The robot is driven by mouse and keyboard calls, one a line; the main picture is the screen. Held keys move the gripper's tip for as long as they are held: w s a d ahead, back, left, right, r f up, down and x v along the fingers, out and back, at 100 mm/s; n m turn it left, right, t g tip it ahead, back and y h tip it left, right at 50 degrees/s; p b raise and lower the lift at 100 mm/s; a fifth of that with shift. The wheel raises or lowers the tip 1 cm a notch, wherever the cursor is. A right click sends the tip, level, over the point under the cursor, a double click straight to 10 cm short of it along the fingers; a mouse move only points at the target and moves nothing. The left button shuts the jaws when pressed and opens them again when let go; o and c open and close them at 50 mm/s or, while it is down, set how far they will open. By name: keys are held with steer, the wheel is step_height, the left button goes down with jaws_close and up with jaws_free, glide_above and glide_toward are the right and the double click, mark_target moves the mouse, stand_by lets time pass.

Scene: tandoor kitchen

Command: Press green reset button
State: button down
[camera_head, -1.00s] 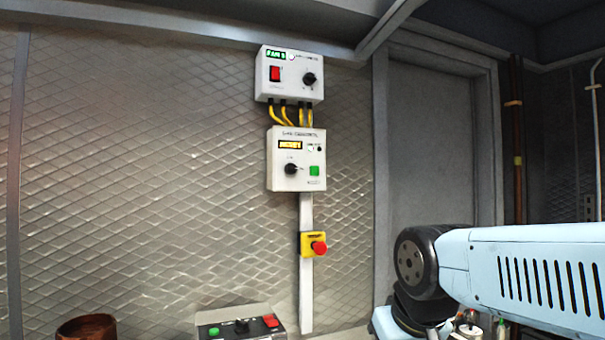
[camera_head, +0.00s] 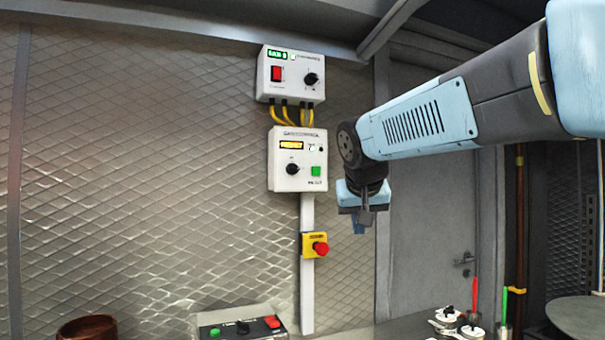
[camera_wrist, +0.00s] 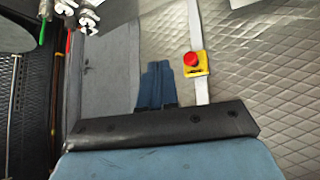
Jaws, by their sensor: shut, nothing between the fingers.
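My gripper (camera_head: 359,228) hangs pointing down, to the right of the box and below the button's height, apart from both. In the wrist view my gripper's blue fingers (camera_wrist: 156,84) are together, with nothing between them. The green button does not show in the wrist view.
A yellow box with a red mushroom button (camera_head: 320,248) is below the control box; it also shows in the wrist view (camera_wrist: 192,60). A fan box (camera_head: 291,92) is above. A button console (camera_head: 240,324), a brown bowl (camera_head: 87,328) and containers (camera_head: 450,316) stand below.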

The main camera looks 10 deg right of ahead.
mark_target(320, 169)
steer(key=w+r+m+t+h, duration=0.1)
steer(key=w+r+m+t, duration=0.1)
steer(key=w+r, duration=1)
steer(key=w, duration=0.3)
steer(key=shift+a, duration=0.2)
steer(key=shift+r, duration=0.1)
steer(key=shift+w+a, duration=0.3)
steer(key=shift+w, duration=1.05)
steer(key=shift+w+a, duration=0.25)
steer(key=shift+w, duration=1.15)
steer(key=shift+w+a, duration=0.3)
steer(key=shift+w, duration=1.25)
steer(key=shift+w, duration=0.1)
steer(key=shift+w+a, duration=0.1)
steer(key=shift+w, duration=0.15)
